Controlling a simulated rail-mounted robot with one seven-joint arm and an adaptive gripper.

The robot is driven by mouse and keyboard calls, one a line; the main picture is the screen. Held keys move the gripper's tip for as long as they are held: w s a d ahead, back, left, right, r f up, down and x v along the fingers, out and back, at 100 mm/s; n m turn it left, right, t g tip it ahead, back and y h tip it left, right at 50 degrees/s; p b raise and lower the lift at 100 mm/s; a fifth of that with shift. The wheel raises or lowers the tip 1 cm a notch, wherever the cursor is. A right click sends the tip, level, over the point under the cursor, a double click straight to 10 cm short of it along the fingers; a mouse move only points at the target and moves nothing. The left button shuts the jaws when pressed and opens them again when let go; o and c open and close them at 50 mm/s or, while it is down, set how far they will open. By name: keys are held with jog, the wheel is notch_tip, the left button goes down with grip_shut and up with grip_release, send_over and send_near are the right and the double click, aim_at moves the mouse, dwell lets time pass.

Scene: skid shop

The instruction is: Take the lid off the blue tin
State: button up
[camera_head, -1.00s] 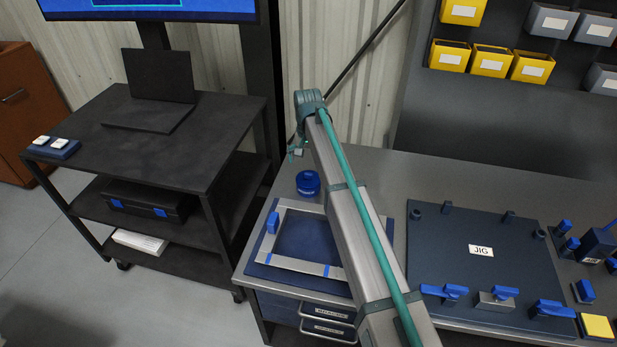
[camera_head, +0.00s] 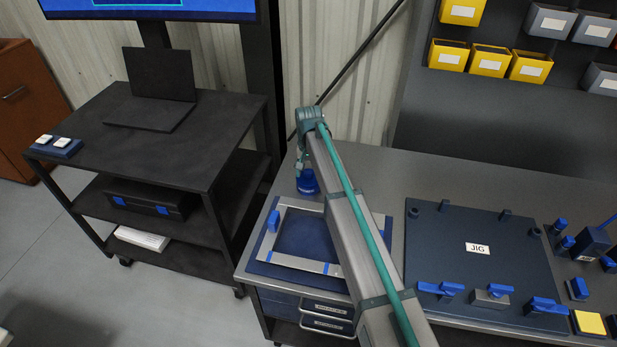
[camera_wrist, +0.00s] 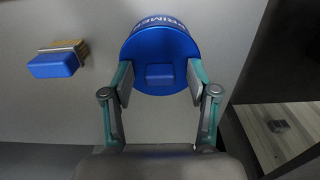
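The blue tin (camera_head: 308,184) stands on the bench near its back left corner, partly hidden behind my arm's end. In the wrist view its round blue lid (camera_wrist: 160,52) is seen from above, with a small raised block-shaped knob (camera_wrist: 159,74) and white "PRIMER" lettering on the tin's far edge. My gripper (camera_wrist: 160,84) is open, with one finger on each side of the knob, over or beside the lid's near part. I cannot tell whether the fingers touch anything. In the head view my gripper (camera_head: 301,165) is above the tin, small and partly hidden.
A framed blue panel (camera_head: 268,256) is in front of the tin. The JIG plate (camera_head: 450,265) with blue clamps is to the right. A dark cart (camera_head: 215,140) stands left.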

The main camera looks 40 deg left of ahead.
jog(key=c, duration=0.8)
jog(key=shift+c, duration=0.2)
jog(key=shift+r, duration=0.15)
